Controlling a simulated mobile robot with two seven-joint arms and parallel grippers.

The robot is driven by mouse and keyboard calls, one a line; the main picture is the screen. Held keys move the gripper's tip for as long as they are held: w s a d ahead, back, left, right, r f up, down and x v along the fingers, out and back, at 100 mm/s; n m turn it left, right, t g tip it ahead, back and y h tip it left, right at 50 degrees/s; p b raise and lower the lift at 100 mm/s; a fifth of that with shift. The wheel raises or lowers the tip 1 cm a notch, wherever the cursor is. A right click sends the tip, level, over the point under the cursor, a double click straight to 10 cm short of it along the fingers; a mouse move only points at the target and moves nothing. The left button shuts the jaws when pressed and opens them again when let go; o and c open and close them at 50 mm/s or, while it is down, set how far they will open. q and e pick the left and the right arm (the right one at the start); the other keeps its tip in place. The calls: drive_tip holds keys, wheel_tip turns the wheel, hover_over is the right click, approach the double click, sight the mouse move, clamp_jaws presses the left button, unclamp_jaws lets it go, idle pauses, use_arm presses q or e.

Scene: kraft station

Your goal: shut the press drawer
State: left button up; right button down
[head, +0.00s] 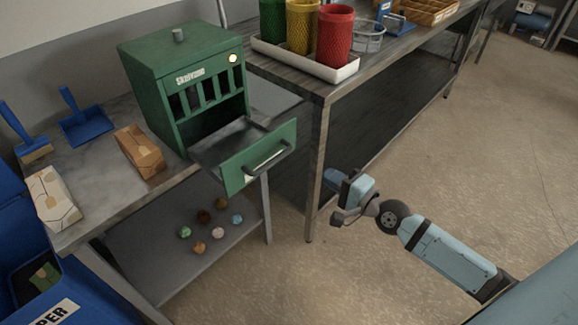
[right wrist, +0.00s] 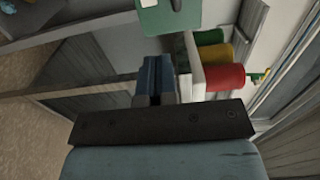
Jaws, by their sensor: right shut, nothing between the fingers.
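The green press (head: 165,85) stands on a grey side table at the left in the head view. Its drawer (head: 233,168) is pulled out toward the front, with a grey handle (head: 266,160) on its green front. My left gripper is not in view.
A dark bench (head: 310,85) with a white tray (head: 345,74) of red, yellow and green cups stands right of the press. Several small balls (head: 204,216) rest on the lower shelf.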

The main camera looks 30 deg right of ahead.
sight(284, 146)
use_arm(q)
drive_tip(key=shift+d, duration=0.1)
use_arm(e)
drive_tip(key=x, duration=1.3)
drive_tip(key=shift+w, duration=0.25)
drive_tip(key=shift+w+a, duration=0.2)
drive_tip(key=shift+w, duration=0.35)
drive_tip(key=b+x, duration=0.3)
drive_tip(key=x, duration=1.4)
drive_tip(key=shift+w+a+f+b, duration=0.1)
drive_tip(key=shift+w+b, duration=0.1)
drive_tip(key=shift+b, duration=0.15)
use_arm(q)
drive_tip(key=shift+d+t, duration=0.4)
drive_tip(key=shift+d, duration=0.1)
use_arm(e)
drive_tip(key=shift+w+r, duration=0.1)
drive_tip(key=shift+r, duration=0.3)
drive_tip(key=shift+r, duration=0.1)
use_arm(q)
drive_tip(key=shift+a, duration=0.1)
